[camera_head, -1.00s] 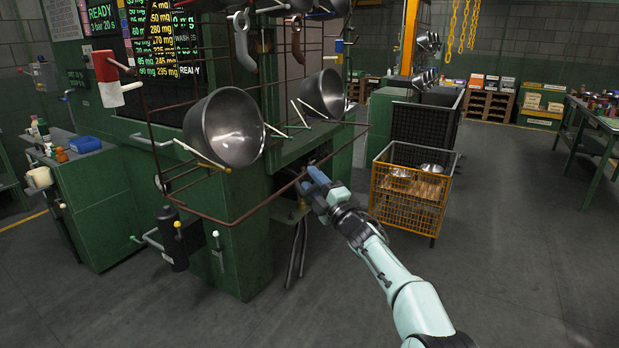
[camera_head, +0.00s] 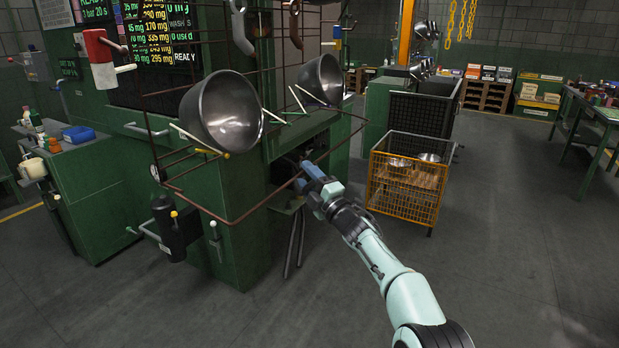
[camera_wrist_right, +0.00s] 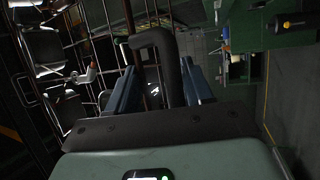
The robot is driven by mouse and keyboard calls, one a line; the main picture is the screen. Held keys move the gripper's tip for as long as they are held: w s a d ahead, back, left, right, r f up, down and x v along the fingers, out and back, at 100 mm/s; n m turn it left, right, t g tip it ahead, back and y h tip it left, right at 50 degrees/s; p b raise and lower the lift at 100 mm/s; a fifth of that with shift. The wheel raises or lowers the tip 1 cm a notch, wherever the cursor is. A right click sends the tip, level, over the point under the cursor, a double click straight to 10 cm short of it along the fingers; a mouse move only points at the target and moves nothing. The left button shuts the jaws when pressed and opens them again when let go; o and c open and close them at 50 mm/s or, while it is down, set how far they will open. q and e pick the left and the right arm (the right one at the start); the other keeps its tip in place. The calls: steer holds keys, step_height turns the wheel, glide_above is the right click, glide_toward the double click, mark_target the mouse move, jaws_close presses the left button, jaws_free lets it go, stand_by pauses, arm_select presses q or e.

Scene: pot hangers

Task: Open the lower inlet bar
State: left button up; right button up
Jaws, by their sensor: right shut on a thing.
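My right gripper (camera_head: 310,178) is in front of the dark opening low in the green machine (camera_head: 232,235), beneath its ledge. In the right wrist view, a dark bent bar (camera_wrist_right: 162,48) stands between the blue fingers of the gripper (camera_wrist_right: 160,90), and they are shut on it. I take this bar for the lower inlet bar. In the head view the gripper and the shadow hide most of it. My left gripper is not in view.
An orange wire basket (camera_head: 402,193) stands to the right.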

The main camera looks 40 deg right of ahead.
steer(key=shift+r, duration=0.1)
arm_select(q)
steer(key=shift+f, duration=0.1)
arm_select(e)
steer(key=shift+s, duration=0.1)
steer(key=shift+s, duration=0.25)
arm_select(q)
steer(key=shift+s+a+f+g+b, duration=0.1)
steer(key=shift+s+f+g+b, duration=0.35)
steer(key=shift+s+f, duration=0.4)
arm_select(e)
steer(key=v, duration=1.2)
steer(key=shift+s+f, duration=0.25)
steer(key=shift+s, duration=0.05)
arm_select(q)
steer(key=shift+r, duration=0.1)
